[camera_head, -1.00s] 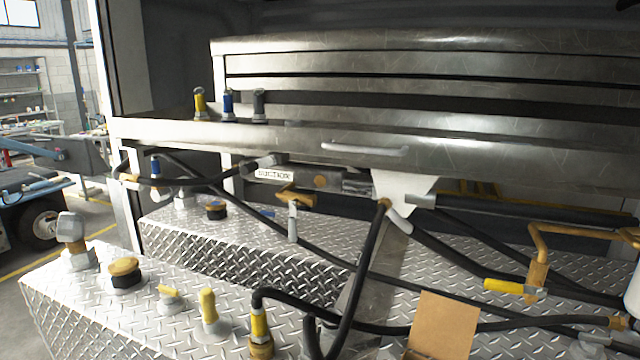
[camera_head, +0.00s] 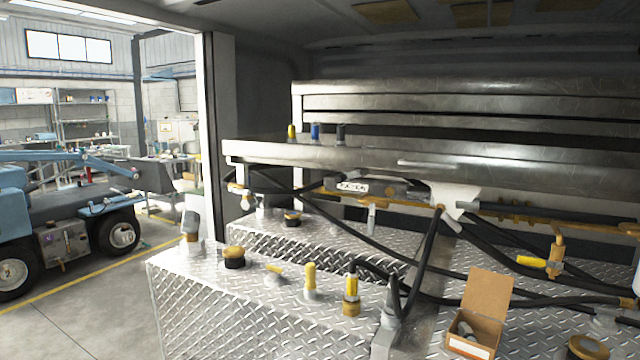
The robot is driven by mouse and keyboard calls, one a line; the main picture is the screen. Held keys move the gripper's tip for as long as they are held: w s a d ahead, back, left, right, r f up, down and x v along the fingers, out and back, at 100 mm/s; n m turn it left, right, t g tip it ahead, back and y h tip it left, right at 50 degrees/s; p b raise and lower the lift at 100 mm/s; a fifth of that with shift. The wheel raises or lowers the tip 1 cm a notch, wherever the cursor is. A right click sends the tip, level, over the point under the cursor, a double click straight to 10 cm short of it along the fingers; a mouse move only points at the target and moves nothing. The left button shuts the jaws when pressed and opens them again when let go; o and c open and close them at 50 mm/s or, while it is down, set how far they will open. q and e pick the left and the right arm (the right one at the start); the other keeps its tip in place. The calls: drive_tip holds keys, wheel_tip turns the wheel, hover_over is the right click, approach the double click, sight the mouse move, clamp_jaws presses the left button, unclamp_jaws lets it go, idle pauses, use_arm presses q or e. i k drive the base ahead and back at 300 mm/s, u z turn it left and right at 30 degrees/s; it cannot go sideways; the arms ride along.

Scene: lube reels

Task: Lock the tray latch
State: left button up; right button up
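The metal tray (camera_head: 380,160) spans the bay above the diamond-plate tanks, with a thin bar handle (camera_head: 428,164) on its front. Three small fittings, yellow (camera_head: 292,131), blue (camera_head: 315,131) and dark (camera_head: 340,132), stand on its left end. A white triangular bracket (camera_head: 455,197) hangs below the tray's front edge. I cannot tell which part is the tray latch. Neither of my grippers shows in this view.
Black hoses (camera_head: 428,262) run below the tray and over the diamond-plate tank (camera_head: 210,290). An open cardboard box (camera_head: 485,300) stands at the front right. A white post (camera_head: 205,110) edges the bay. Open floor (camera_head: 80,325) lies left, with a blue vehicle (camera_head: 60,215) beyond.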

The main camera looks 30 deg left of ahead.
sight(339, 179)
drive_tip(key=u, duration=2.2)
drive_tip(key=i, duration=2.45)
drive_tip(key=z, duration=2.6)
drive_tip(key=k, duration=1)
drive_tip(key=z, duration=1.2)
drive_tip(key=i, duration=0.9)
